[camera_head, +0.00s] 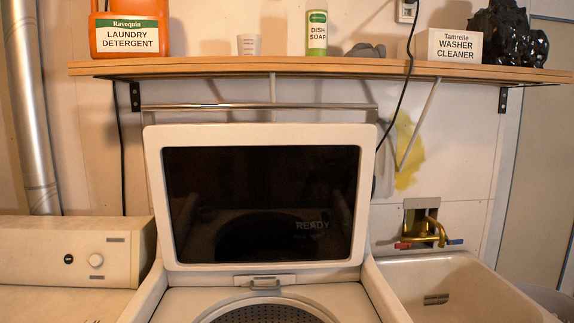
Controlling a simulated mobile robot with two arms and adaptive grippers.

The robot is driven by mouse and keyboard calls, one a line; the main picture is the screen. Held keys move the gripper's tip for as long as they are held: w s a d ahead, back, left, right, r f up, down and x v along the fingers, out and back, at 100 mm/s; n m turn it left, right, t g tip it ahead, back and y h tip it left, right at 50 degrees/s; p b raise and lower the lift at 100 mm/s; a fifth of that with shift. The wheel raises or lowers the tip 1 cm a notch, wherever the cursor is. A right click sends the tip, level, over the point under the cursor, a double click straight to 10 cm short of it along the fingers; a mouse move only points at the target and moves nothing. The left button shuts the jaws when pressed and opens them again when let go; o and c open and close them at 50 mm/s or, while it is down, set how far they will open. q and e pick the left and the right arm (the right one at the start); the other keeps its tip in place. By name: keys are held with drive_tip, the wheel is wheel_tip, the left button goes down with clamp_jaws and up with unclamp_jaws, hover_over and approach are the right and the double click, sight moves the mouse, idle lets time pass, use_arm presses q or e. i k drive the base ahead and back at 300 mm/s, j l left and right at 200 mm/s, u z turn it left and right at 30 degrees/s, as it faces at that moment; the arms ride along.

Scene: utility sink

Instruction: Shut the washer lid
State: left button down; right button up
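The washer lid (260,270) stands raised and open at the back of the washer, a white frame around a dark glass panel (260,205). The glass reflects the drum opening and the word READY. A small latch or handle (265,282) sits at the lid's lower edge. Below it, the washer's white top (345,298) and part of the perforated drum (265,314) show at the bottom of the view. Neither of my grippers is in view.
A wooden shelf (320,67) runs above the lid, holding laundry detergent (128,30), dish soap (317,33) and a washer cleaner box (455,46). A utility sink (470,290) with a brass faucet (428,232) is at right. Another white appliance (70,255) stands at left.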

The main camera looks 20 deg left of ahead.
sight(226, 196)
drive_tip(key=k+j+z, duration=0.1)
drive_tip(key=z, duration=0.3)
drive_tip(key=k+j+z, duration=0.1)
drive_tip(key=z, duration=0.3)
drive_tip(key=k+j+z, duration=0.1)
drive_tip(key=j+z, duration=0.15)
drive_tip(key=z, duration=0.2)
